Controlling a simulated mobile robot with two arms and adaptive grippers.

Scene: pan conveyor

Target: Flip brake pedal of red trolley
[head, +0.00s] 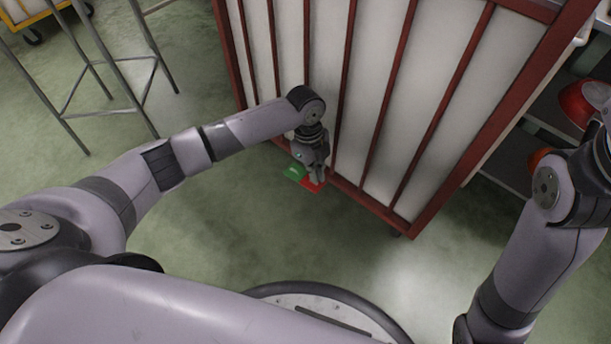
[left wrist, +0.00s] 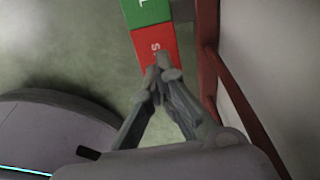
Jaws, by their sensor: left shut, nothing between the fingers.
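The red trolley (head: 402,205) has a red frame with pale panels and stands upright in the middle of the head view. Its brake pedal has a green part (head: 294,172) and a red part (head: 311,187) at the trolley's lower edge. In the left wrist view the green part (left wrist: 147,12) lies beyond the red part (left wrist: 154,45). My left gripper (head: 318,178) is shut and empty, pointing down at the pedal. In the left wrist view its fingertips (left wrist: 162,72) overlap the near end of the red part; whether they touch cannot be told. My right gripper is out of view.
A grey metal stand (head: 110,75) is on the floor at the upper left. A yellow cart (head: 22,15) shows in the far left corner. Shelving with red pans (head: 582,103) is at the right. The green floor (head: 225,225) left of the trolley is clear.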

